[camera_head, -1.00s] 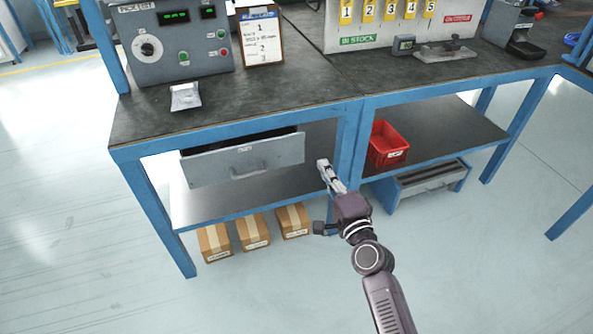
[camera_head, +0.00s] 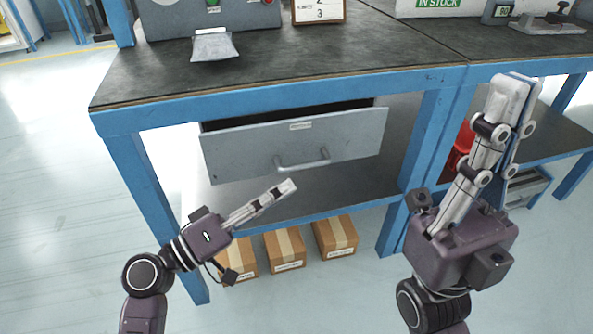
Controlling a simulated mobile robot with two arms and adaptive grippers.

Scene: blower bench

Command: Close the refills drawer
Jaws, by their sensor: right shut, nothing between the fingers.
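The refills drawer (camera_head: 250,147) hangs under the left part of the bench and stands pulled out, with a dark gap along its top edge. It has a small label and a bar handle (camera_head: 303,162) on its grey front. My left gripper (camera_head: 287,187) is low in front of the drawer, below and left of the handle, apart from it. Its fingers look together, but I cannot tell for sure from this side view. My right gripper (camera_head: 517,85) is raised in front of the bench's middle leg, right of the drawer. It is shut and empty.
The blue-framed bench (camera_head: 150,90) has a lower shelf (camera_head: 350,190). Several cardboard boxes (camera_head: 285,250) sit on the floor beneath. A red bin (camera_head: 461,145) is partly hidden behind my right gripper. A metal scoop-like tray (camera_head: 213,46) lies on the bench top.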

